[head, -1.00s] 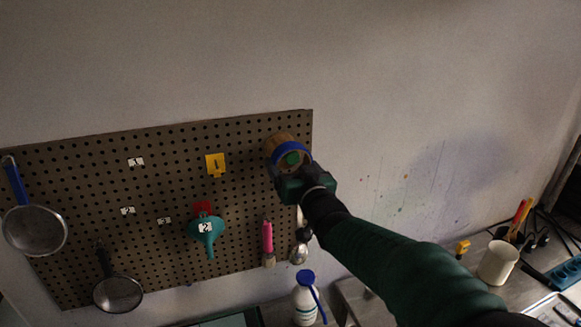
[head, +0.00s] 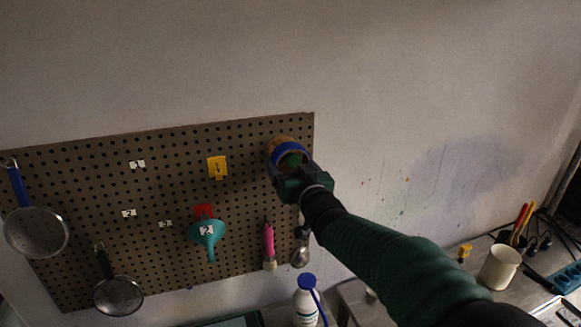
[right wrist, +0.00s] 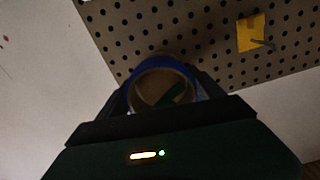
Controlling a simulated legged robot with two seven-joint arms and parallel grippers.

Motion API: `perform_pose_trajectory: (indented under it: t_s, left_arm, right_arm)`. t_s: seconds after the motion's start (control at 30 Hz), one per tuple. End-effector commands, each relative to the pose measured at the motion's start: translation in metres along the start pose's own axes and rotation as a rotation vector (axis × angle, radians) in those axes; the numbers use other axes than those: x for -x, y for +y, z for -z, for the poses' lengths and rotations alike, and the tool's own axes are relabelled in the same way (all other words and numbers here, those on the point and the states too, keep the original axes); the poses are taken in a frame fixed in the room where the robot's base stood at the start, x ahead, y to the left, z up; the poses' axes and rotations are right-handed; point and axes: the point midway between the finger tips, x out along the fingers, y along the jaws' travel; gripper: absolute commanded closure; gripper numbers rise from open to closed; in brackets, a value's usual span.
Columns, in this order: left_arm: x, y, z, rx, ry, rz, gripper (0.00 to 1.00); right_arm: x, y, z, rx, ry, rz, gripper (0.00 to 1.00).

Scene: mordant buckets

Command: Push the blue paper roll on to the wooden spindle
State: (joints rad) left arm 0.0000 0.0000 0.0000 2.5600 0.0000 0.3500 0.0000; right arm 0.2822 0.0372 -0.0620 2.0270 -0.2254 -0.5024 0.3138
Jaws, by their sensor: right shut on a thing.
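The blue paper roll (head: 287,149) is at the upper right of the pegboard, with a brown core opening facing me. It also shows in the right wrist view (right wrist: 153,65), between my fingers. My right gripper (head: 291,168) is shut on the roll. In the right wrist view the fingers (right wrist: 165,95) stand on either side of it. A tan round part, likely of the wooden spindle (head: 279,140), shows behind the roll against the board. Something green shows inside the roll's opening; I cannot tell how far the spindle is inside it. My left gripper is not in view.
The pegboard (head: 120,185) holds strainers (head: 38,233), a yellow hook (head: 217,168), a teal funnel (head: 207,232) and a pink-handled brush (head: 268,243). Below are a white bottle (head: 305,302) and a cup (head: 499,267).

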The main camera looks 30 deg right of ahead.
Motion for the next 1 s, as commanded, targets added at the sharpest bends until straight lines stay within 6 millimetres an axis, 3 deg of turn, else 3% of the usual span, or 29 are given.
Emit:
perform_pose_trajectory:
  t_s: [1.0]
  left_arm:
    - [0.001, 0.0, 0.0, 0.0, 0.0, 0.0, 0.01]
  right_arm:
    - [-0.025, 0.0, 0.0, 0.0, 0.001, 0.0, 0.72]
